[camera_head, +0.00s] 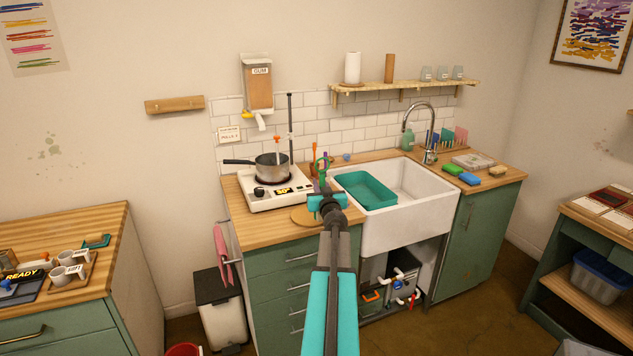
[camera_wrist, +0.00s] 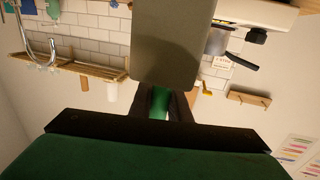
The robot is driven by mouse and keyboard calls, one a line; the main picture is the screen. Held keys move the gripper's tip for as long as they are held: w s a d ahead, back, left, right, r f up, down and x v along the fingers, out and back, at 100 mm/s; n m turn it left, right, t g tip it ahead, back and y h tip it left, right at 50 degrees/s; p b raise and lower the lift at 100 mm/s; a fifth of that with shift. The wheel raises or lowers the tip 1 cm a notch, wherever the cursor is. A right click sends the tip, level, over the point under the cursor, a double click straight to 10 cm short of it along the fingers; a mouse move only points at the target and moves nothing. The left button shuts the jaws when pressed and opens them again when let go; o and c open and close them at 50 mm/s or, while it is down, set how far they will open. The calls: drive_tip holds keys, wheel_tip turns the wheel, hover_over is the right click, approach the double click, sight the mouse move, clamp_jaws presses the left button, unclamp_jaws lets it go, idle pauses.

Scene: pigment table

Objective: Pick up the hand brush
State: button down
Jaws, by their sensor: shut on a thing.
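My gripper (camera_head: 322,192) is over the counter's front edge, left of the sink. In the wrist view, which is upside down, its dark fingers (camera_wrist: 165,104) are shut on a green handle (camera_wrist: 159,103), which looks like that of the hand brush. A broad grey-brown block (camera_wrist: 165,45) shows just beyond the fingers and seems to be part of the same thing. In the head view my gripper and arm largely hide the held thing. I cannot tell whether it touches the counter.
A hot plate (camera_head: 248,200) with a pot (camera_head: 273,166) stands at left. A round wooden board (camera_head: 303,215) lies near the counter's front. A teal basin (camera_head: 367,188) sits at the white sink (camera_head: 400,235). A tap (camera_head: 430,140) and wall shelf (camera_head: 400,87) are behind.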

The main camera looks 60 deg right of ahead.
drive_tip(key=s+d+v, duration=0.1)
drive_tip(key=v, duration=0.6)
drive_tip(key=shift+s+r, duration=0.15)
drive_tip(key=shift+r, duration=0.2)
idle(1.4)
drive_tip(key=w+a+f+n+t+y, duration=0.3)
drive_tip(key=w+a+n+t+y, duration=0.25)
drive_tip(key=w+a, duration=0.95)
drive_tip(key=w+a+f+n+y, duration=0.25)
drive_tip(key=w+a+y, duration=0.35)
drive_tip(key=a, duration=0.7)
drive_tip(key=w+a+f+n+y, duration=0.1)
drive_tip(key=w+a+n+y, duration=0.4)
drive_tip(key=a, duration=0.9)
drive_tip(key=s+a+f+n+g+y, duration=0.1)
drive_tip(key=a+y, duration=0.5)
drive_tip(key=a, duration=0.9)
drive_tip(key=s+a+f+n+g+y+b, duration=0.1)
drive_tip(key=a+n+g+y, duration=0.5)
drive_tip(key=a, duration=1)
wheel_tip(320, 180, down, 2)
drive_tip(key=shift+s+f+n, duration=0.15)
drive_tip(key=shift+s+n, duration=0.25)
drive_tip(key=shift+s, duration=0.35)
drive_tip(key=shift+d, duration=0.15)
